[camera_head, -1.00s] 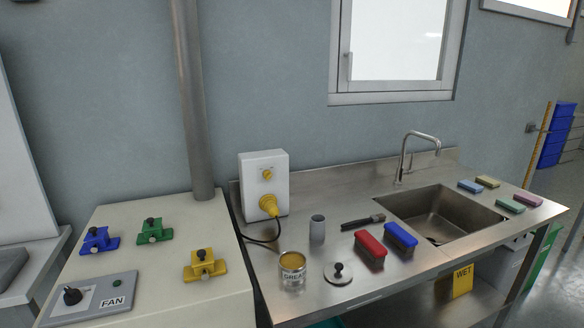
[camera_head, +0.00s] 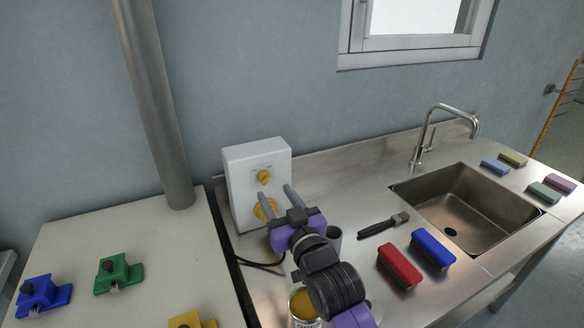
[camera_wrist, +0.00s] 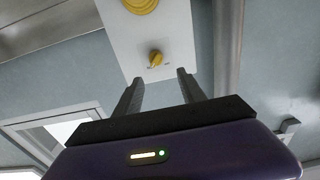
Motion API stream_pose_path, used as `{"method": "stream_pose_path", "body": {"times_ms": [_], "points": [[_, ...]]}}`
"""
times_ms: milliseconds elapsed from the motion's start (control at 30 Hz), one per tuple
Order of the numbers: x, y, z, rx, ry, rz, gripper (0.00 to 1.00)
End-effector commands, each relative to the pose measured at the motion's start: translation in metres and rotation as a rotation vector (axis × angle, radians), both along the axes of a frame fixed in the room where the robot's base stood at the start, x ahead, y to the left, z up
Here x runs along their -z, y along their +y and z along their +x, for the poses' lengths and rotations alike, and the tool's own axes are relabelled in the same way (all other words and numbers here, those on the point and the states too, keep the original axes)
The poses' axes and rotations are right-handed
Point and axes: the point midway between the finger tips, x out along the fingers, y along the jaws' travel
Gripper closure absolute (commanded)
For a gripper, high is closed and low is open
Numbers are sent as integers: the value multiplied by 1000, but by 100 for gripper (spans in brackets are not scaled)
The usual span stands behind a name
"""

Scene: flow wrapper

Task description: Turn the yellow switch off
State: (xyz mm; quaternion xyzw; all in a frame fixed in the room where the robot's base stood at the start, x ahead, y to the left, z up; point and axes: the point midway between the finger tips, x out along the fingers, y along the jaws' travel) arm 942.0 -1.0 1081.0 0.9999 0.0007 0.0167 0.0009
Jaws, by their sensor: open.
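The yellow switch (camera_head: 264,177) is a small rotary knob on the front of a white box (camera_head: 240,178) standing at the back of the steel counter. In the wrist view, which shows the box upside down, the yellow switch (camera_wrist: 155,58) lies just beyond and between the two open fingertips (camera_wrist: 160,76). I see no contact with the knob.
A black cable runs from the plug. A sink (camera_head: 460,205) is farther right.

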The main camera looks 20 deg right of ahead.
Motion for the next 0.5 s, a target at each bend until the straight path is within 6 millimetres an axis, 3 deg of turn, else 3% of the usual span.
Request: {"method": "stream_pose_path", "body": {"times_ms": [167, 500], "points": [[9, -1, 5, 1, 36, 1, 53], [7, -1, 54, 1, 36, 1, 53]]}}
